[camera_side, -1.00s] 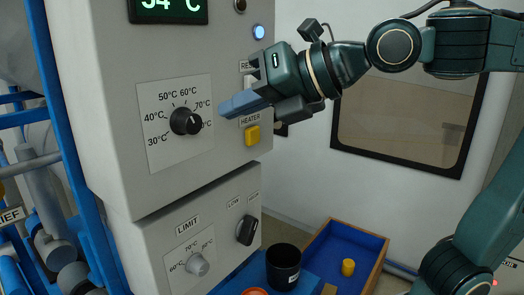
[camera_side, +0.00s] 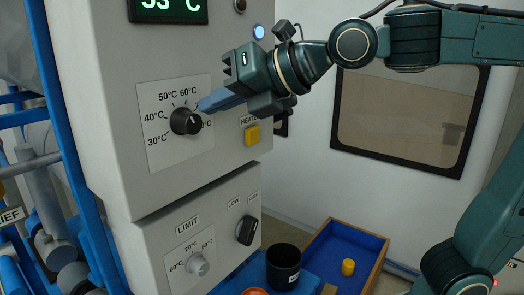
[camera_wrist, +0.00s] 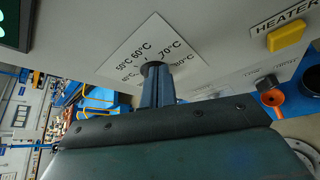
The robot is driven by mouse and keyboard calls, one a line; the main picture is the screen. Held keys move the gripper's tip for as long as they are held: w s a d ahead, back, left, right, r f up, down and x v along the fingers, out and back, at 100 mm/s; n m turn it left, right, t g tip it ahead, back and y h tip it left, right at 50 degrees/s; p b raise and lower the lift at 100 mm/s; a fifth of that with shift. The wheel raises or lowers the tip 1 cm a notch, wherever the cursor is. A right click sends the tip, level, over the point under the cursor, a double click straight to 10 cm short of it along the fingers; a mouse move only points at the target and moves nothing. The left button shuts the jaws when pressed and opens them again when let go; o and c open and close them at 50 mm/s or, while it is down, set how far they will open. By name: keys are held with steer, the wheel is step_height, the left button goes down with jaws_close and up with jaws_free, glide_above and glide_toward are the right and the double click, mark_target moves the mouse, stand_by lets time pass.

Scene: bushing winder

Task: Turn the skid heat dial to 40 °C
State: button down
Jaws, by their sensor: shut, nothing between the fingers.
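The heat dial (camera_side: 184,121) is a round black knob on a white scale plate (camera_side: 160,152) marked from 30°C upward. Its pale pointer mark is small, and I cannot read its setting surely. My gripper (camera_side: 203,106) is shut and empty, with its blue fingertips at the upper right of the dial, over the 70°C label. In the wrist view the fingertips (camera_wrist: 157,76) are in front of the knob (camera_wrist: 151,67) and hide part of it. I cannot tell whether they touch it. The green display (camera_side: 168,8) is cut off at the top and seems to read 55 °C.
A yellow heater button (camera_side: 252,136) is right of the dial. Below are the grey limit knob (camera_side: 198,265) and a black low/high switch (camera_side: 247,230). A black cup (camera_side: 283,266) and a blue-lined tray (camera_side: 335,242) stand low at right. Blue pipework is at left.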

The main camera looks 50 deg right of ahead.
steer(key=shift+a+f, duration=0.25)
stand_by(0.8)
steer(key=shift+a+r, duration=0.3)
steer(key=shift+a, duration=0.2)
steer(key=shift+d+r, duration=0.15)
stand_by(0.4)
steer(key=shift+d+r, duration=0.15)
steer(key=shift+r, duration=0.1)
steer(key=s, duration=0.6)
stand_by(0.5)
steer(key=shift+d, duration=0.1)
